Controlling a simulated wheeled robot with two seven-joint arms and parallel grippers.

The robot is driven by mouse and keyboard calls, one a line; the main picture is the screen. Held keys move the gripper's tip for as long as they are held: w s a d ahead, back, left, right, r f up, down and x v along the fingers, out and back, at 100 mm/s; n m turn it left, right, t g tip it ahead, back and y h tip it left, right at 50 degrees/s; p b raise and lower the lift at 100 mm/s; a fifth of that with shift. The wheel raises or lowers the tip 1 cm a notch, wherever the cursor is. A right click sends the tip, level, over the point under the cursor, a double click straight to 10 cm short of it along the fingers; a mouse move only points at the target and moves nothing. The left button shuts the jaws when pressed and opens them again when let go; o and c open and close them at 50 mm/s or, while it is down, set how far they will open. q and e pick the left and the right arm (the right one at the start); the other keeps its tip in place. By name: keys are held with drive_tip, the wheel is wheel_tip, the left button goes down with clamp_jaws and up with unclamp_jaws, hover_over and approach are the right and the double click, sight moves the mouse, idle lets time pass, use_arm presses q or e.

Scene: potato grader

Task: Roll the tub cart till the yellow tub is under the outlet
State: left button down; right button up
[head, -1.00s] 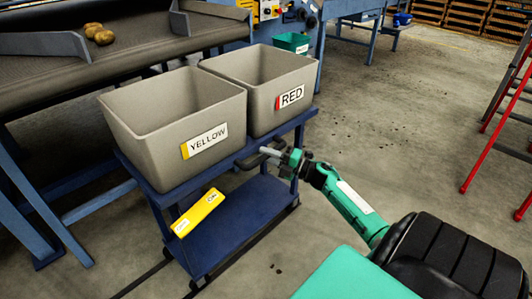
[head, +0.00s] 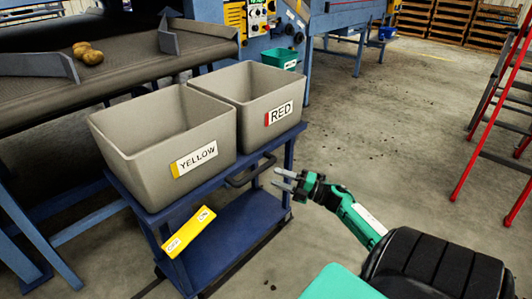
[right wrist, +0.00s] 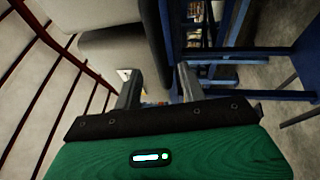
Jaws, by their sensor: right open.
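The blue tub cart (head: 205,198) carries two grey tubs side by side. The tub labelled YELLOW (head: 150,182) is nearer, the one labelled RED (head: 245,113) farther back; the visible insides look empty. A dark handle (head: 238,182) sticks out from the cart's right side. My right gripper (head: 276,179) is open and empty, just right of the handle and apart from it. In the right wrist view its two fingers (right wrist: 158,88) are spread. My left gripper is not in view. I cannot make out which part is the outlet.
A dark conveyor (head: 125,72) with a few potatoes (head: 88,53) runs behind the tubs. A red ladder (head: 478,140) stands at the right. The floor (head: 385,130) between cart and ladder is clear.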

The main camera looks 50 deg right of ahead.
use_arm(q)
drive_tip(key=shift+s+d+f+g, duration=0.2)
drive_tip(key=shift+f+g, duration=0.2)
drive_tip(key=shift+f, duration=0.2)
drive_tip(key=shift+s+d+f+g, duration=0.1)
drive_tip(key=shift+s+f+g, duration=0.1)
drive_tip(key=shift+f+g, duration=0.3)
use_arm(e)
drive_tip(key=v, duration=0.6)
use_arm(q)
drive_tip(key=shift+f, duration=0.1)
